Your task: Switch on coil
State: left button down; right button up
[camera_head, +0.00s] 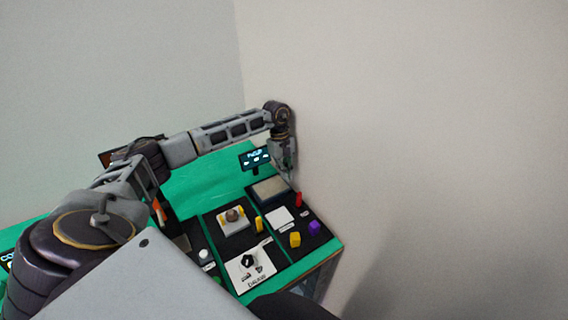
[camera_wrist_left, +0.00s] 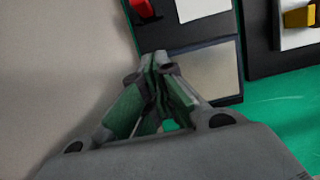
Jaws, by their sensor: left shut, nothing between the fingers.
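My left gripper (camera_head: 289,178) is at the far right end of the green table, its fingers pointing down. In the left wrist view its fingertips (camera_wrist_left: 155,62) are together and empty, over the edge of a grey plate (camera_wrist_left: 208,72). That plate (camera_head: 270,190) sits in a black panel in the head view. A red part (camera_head: 298,199) stands near the fingertips, apart from them; it also shows in the left wrist view (camera_wrist_left: 142,8). Which part is the coil switch I cannot tell. My right gripper is out of view.
A small display (camera_head: 255,158) stands behind the grey plate. A white pad (camera_head: 281,216), a yellow block (camera_head: 295,239) and a purple block (camera_head: 314,228) are on the right panel. The wall (camera_head: 400,150) is close to the right.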

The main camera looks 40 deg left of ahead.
aim_at(299, 199)
pick_arm(q)
jog(key=shift+x, duration=1.2)
jog(key=shift+s+d+p, duration=0.15)
jog(key=shift+d+p, duration=0.15)
jog(key=shift+d, duration=0.15)
jog(key=shift+s+d+p, duration=0.2)
jog(key=shift+d+p, duration=0.1)
jog(key=shift+d, duration=0.2)
jog(key=shift+s+d, duration=0.35)
jog(key=shift+d, duration=0.3)
jog(key=shift+s+d+p, duration=0.1)
jog(key=shift+d+p, duration=0.2)
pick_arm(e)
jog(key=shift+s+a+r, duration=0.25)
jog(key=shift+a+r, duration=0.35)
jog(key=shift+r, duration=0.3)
pick_arm(q)
jog(key=shift+d, duration=0.15)
jog(key=shift+y, duration=0.3)
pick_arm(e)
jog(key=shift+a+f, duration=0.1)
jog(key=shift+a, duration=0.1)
pick_arm(q)
jog(key=shift+r, duration=0.1)
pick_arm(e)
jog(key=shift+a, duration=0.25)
